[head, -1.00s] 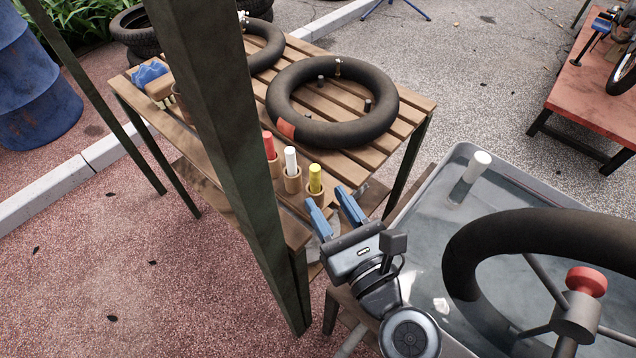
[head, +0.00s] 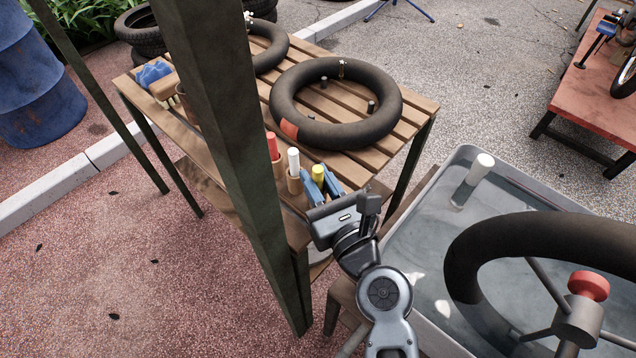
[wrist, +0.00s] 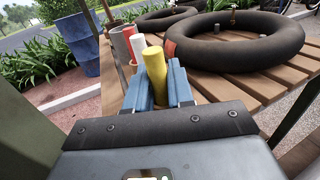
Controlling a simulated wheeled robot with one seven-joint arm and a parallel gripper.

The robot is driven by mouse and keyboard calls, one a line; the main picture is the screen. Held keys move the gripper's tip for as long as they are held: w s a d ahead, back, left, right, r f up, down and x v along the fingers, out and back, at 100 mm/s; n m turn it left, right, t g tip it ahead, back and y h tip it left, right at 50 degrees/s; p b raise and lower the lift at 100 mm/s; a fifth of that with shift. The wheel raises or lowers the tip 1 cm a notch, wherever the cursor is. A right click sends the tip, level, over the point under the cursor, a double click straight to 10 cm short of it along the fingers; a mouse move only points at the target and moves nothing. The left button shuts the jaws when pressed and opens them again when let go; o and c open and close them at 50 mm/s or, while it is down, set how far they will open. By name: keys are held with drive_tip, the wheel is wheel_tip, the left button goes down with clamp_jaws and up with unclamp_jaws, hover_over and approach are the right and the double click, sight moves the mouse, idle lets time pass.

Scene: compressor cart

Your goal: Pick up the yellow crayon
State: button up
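The yellow crayon (head: 318,173) stands upright in a small holder at the near end of the wooden slatted table. My gripper (head: 322,184) has its blue fingers on either side of it. In the wrist view the yellow crayon (wrist: 155,75) rises between the two blue fingers (wrist: 157,92), with a finger close on each side. The fingers are spread; I cannot tell whether they touch the crayon. The crayon's lower part and holder are hidden by the fingers in the head view.
A white crayon (head: 293,160) and a red crayon (head: 272,147) stand in holders beside it. A black inner tube (head: 385,125) lies behind on the table. A dark green post (head: 235,150) stands close at left. A water tub (head: 430,235) is at right.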

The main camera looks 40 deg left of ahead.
clamp_jaws()
